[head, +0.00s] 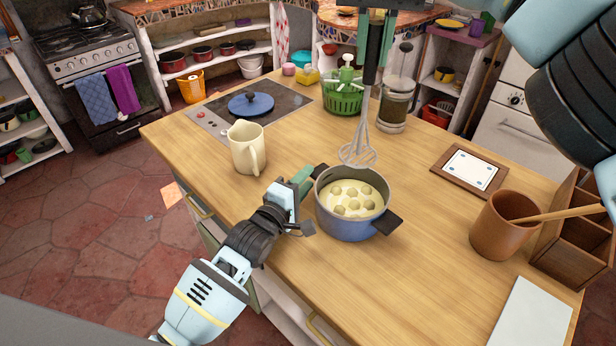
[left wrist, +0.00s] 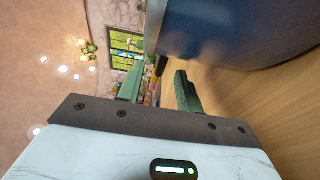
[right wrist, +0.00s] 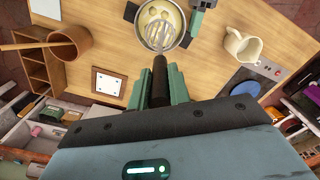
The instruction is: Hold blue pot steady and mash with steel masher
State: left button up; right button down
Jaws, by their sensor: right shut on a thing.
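The blue pot (head: 348,228) stands on the wooden counter with pale lumps in cream-coloured liquid inside. Its dark handles point left and right. My left gripper (head: 301,180) is at its left handle, with the fingers apart in the left wrist view (left wrist: 158,88); the pot's blue wall (left wrist: 225,30) fills the upper right there. I cannot tell whether the fingers touch the handle. My right gripper (head: 374,50) is shut on the black handle of the steel masher (head: 359,153). The masher hangs head down over the pot's far rim, apparently above the food; it also shows in the right wrist view (right wrist: 159,35).
A cream jug (head: 247,148) stands left of the pot. Behind are a green basket (head: 343,98), a French press (head: 395,105) and a blue lid (head: 250,103) on the cooktop. A framed tile (head: 470,170) and brown crock (head: 497,226) are to the right.

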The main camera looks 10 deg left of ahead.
pick_arm(q)
jog(key=shift+x, duration=0.9)
grip_shut()
dwell(0.9)
